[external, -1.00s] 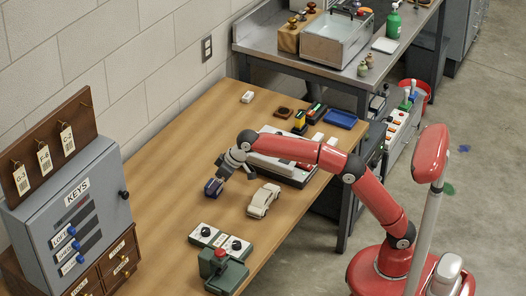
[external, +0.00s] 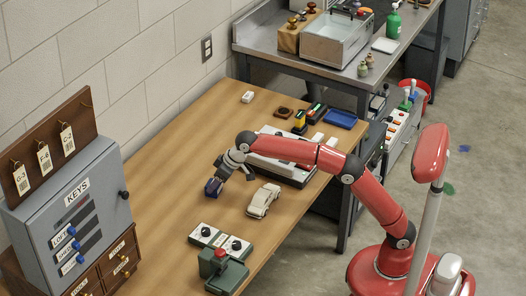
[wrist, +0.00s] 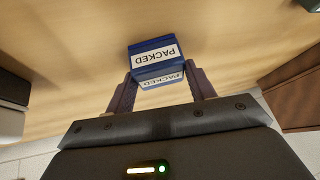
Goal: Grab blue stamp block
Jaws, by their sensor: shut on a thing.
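The blue stamp block (external: 213,187) is at the left of the wooden table's middle. In the wrist view the block (wrist: 155,46) shows a white label reading PACKED on two faces. My gripper (external: 221,176) comes down over it from the upper right. In the wrist view my gripper (wrist: 160,77) has a finger at each side of the block and is shut on it. I cannot tell whether the block touches the table or is slightly above it.
A grey key cabinet (external: 75,210) is at left.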

